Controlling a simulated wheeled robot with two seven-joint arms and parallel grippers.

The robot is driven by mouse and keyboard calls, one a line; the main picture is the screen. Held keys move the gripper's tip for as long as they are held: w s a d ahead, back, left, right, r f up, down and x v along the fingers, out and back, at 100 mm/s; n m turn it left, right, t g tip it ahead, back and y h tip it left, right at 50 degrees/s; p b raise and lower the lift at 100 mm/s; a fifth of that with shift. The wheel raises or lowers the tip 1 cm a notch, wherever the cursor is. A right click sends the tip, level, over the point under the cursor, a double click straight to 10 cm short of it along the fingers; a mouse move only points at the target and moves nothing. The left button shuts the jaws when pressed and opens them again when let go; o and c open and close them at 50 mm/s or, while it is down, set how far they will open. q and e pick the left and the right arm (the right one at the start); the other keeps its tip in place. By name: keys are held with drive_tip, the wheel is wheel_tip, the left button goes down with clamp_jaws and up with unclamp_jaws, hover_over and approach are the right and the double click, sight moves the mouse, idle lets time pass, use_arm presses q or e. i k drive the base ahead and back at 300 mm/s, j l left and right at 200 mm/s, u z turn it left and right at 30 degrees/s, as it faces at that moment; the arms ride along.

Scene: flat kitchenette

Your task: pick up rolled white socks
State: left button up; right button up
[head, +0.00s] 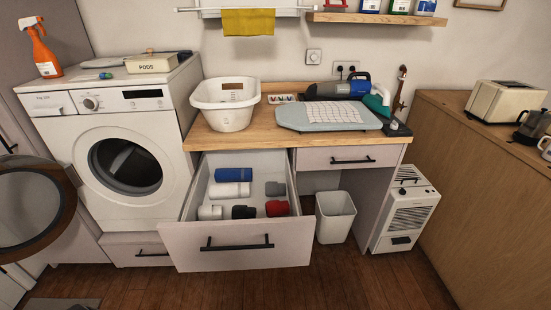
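An open drawer (238,247) under the wooden counter holds several rolled items. A small white roll (210,212) lies at its front left. A longer white roll (230,190) lies behind it, and a pale grey-white roll (275,188) lies at the right. Which of these pale rolls are the white socks I cannot tell for certain. A black roll (243,212) and a red roll (277,208) lie along the front, and a blue roll (234,174) at the back. Neither of my grippers shows in the head view.
A washing machine (125,165) stands left, its round door (35,210) swung open. A white basin (226,103) and an ironing board (328,117) sit on the counter (240,138). A white bin (335,217) stands right of the drawer. The wooden floor (330,285) in front is clear.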

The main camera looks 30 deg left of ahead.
sight(211, 212)
drive_tip(key=j+u, duration=0.15)
drive_tip(key=u, duration=0.9)
drive_tip(key=i+l, duration=0.05)
